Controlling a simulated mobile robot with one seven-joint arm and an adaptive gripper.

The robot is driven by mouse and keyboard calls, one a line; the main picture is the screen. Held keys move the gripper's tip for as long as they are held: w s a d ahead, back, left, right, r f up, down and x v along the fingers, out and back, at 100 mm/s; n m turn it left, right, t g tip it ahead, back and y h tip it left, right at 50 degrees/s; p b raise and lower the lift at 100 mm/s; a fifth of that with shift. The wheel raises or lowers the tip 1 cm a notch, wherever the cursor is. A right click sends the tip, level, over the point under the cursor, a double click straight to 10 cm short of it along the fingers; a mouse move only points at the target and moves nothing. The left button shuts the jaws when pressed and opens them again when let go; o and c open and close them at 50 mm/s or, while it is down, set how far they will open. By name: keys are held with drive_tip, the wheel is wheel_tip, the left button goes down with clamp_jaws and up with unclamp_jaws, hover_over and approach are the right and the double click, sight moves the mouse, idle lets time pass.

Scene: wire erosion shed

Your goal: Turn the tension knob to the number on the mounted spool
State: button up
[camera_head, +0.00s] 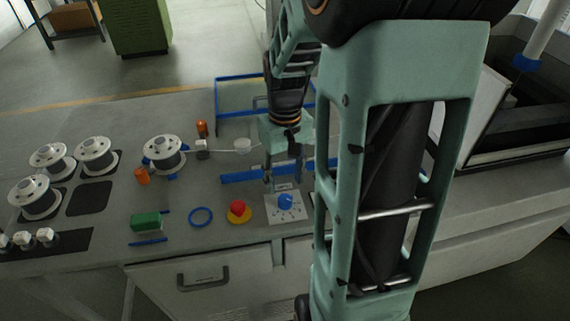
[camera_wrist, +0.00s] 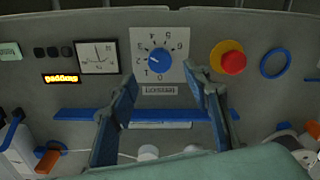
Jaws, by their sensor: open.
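The blue tension knob (camera_head: 285,201) sits on a pale square dial plate on the bench's front part. My gripper (camera_head: 283,181) is just behind and above the knob. Its fingers (camera_wrist: 165,92) are open, with nothing between them, apart from the knob. The mounted spool (camera_head: 165,153) is white with dark wire, on a blue holder. I cannot read a number on it.
Several loose spools (camera_head: 96,154) stand at the left. A red button (camera_head: 238,208) on yellow, a blue ring (camera_head: 201,216) and a green block (camera_head: 146,222) lie left of the knob. A gauge (camera_wrist: 97,56) and an orange-lit display (camera_wrist: 61,79) show beside the dial.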

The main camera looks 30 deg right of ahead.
sight(284, 198)
wheel_tip(284, 198, up, 5)
drive_tip(key=shift+r, duration=0.1)
drive_tip(key=shift+w, duration=0.15)
idle(0.4)
